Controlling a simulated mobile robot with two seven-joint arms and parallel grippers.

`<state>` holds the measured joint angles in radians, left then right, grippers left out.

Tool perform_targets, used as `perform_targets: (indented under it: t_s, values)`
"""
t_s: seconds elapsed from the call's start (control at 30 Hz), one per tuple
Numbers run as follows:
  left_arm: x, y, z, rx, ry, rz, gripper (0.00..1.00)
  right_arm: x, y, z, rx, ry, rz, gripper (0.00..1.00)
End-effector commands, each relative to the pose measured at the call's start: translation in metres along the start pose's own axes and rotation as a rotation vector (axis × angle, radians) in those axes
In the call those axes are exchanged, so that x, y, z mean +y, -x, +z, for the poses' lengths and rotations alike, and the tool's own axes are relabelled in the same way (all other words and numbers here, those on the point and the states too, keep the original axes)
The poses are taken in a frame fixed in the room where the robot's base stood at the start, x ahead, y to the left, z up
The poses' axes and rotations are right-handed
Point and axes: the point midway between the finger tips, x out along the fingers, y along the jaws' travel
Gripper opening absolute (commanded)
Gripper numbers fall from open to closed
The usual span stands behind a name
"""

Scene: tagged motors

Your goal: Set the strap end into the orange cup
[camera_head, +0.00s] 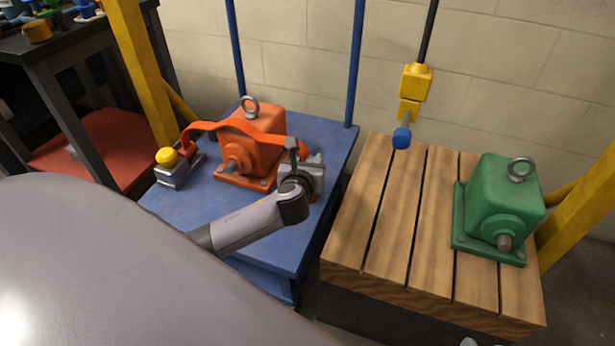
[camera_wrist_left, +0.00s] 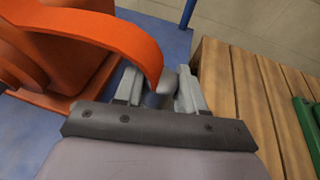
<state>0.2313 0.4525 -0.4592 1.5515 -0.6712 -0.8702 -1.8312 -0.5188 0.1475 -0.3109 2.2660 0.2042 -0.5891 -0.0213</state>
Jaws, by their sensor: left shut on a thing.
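An orange strap (camera_head: 238,127) arches from a small grey block with a yellow knob (camera_head: 167,157), across the front of an orange motor (camera_head: 260,135), to my left gripper (camera_head: 304,168). The gripper is shut on the strap's end at the motor's right side. In the left wrist view the strap (camera_wrist_left: 125,38) curves down between the fingers (camera_wrist_left: 162,88), where a grey end piece shows. A bit of orange (camera_head: 304,149) shows just behind the gripper; I cannot tell whether it is the orange cup.
The motor stands on a blue cart (camera_head: 225,215) with blue posts. To its right is a slatted wooden crate (camera_head: 385,215) with a green motor (camera_head: 500,200). A yellow hoist block (camera_head: 416,82) with a blue tip hangs above the crate. A dark bench (camera_head: 60,45) stands left.

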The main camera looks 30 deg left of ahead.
Motion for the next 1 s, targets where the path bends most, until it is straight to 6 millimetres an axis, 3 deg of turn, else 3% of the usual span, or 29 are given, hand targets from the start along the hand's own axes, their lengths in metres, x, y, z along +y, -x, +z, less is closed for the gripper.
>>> perform_targets:
  t_s: [0.03,0.2,0.73,0.77,0.8,0.83,1.0]
  values:
    - [0.000,-0.004,-0.013,0.002,-0.001,0.000,0.01,-0.002,-0.005,0.004,0.007,-0.014,-0.015,0.43]
    - [0.000,-0.010,-0.033,0.001,0.000,0.001,0.01,-0.009,-0.011,0.004,0.024,-0.059,-0.061,0.43]
    - [0.000,-0.012,-0.040,0.001,0.000,0.001,0.01,-0.012,-0.012,0.004,0.026,-0.076,-0.076,0.43]
    - [0.000,-0.012,-0.040,0.002,0.000,0.001,0.46,-0.013,-0.012,0.003,0.026,-0.076,-0.076,0.43]
    - [0.000,-0.012,-0.040,0.002,0.000,0.001,0.59,-0.013,-0.012,0.003,0.026,-0.076,-0.076,0.43]
    - [0.000,-0.012,-0.040,0.002,0.000,0.001,0.65,-0.013,-0.012,0.003,0.026,-0.076,-0.076,0.43]
    - [0.000,-0.012,-0.040,0.002,0.000,0.001,0.65,-0.013,-0.012,0.003,0.026,-0.076,-0.076,0.43]
